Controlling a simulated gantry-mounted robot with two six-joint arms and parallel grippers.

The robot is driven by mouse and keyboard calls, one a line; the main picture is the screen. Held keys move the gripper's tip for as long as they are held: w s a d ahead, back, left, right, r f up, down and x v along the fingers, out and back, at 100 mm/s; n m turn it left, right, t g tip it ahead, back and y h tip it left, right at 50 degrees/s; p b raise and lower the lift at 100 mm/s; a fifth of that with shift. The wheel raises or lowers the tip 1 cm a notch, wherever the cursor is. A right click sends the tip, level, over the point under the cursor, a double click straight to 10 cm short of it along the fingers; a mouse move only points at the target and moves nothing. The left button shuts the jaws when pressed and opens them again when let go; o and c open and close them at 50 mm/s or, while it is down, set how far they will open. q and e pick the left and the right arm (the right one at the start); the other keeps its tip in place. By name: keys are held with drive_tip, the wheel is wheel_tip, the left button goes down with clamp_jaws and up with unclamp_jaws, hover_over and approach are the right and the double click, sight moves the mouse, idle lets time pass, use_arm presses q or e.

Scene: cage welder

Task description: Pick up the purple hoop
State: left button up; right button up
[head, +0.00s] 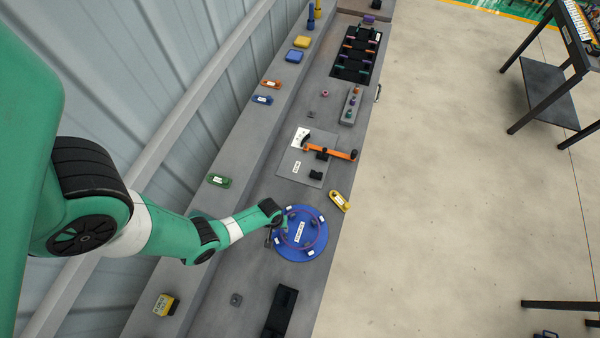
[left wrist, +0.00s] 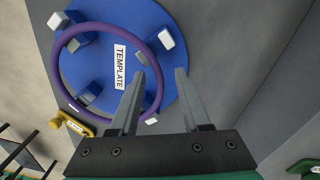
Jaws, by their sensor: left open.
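The purple hoop (left wrist: 104,24) lies on a round blue template disc (head: 299,252) on the grey bench, set around several small blue posts with white faces. A white TEMPLATE label (left wrist: 119,66) sits inside the hoop. My left gripper (left wrist: 159,74) is open, and in the left wrist view the near part of the hoop's rim shows between its two fingers. I cannot tell whether a finger touches the hoop. In the head view the left gripper (head: 271,236) is at the left edge of the disc, partly hidden by my wrist. My right gripper is not in view.
A yellow labelled piece (head: 340,201) lies above and right of the disc, near the bench edge. A grey plate with an orange-handled clamp (head: 329,151) is farther up the bench. A black block (head: 281,312) lies below the disc. A corrugated wall runs along the left.

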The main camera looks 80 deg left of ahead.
use_arm(q)
clamp_jaws()
idle(0.3)
idle(1.2)
